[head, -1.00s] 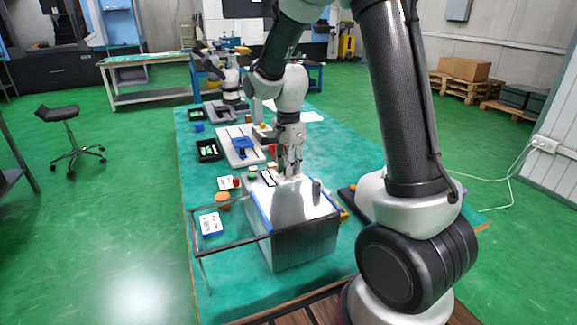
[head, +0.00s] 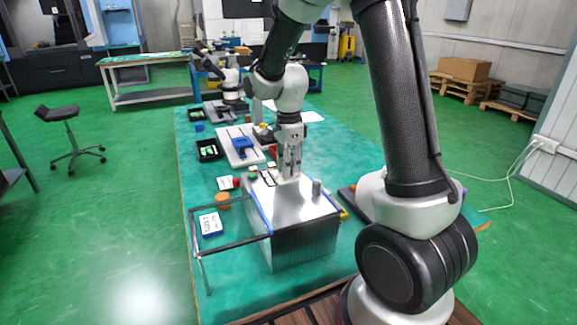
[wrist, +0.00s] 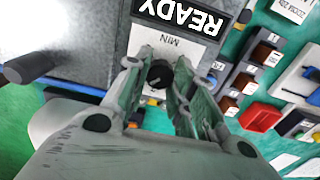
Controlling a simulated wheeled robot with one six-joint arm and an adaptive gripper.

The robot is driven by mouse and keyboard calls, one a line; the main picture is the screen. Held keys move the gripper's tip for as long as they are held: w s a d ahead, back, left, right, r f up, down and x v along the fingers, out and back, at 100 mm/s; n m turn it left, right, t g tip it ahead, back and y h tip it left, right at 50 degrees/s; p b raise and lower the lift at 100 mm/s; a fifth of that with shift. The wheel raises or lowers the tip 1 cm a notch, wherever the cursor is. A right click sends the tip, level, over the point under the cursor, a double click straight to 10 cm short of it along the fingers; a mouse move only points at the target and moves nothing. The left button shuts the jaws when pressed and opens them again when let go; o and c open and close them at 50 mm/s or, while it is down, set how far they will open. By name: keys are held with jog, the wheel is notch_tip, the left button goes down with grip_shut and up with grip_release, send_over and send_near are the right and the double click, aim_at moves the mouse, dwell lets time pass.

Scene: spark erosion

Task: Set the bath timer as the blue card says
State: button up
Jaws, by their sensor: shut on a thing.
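The bath timer is a pale panel marked MIN (wrist: 170,42) with a black READY display (wrist: 185,14) on top of a metal box (head: 305,208). Its small black knob (wrist: 158,75) sits between my fingertips in the wrist view. My gripper (head: 290,172) points down at the box top, with its fingers closed on the knob's two sides. The knob is hidden in the head view. A white card with a blue edge (head: 210,224) lies on the table left of the box; its writing is too small to read.
A clear-walled frame (head: 232,244) stands at the box's front left. A dark cylinder (head: 317,187) stands on the box top, also seen in the wrist view (wrist: 28,67).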

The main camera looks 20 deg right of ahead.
jog(key=shift+w, duration=0.1)
jog(key=o, duration=1.1)
jog(key=shift+c, duration=0.2)
jog(key=shift+r, duration=0.1)
notch_tip(320, 180, up, 12)
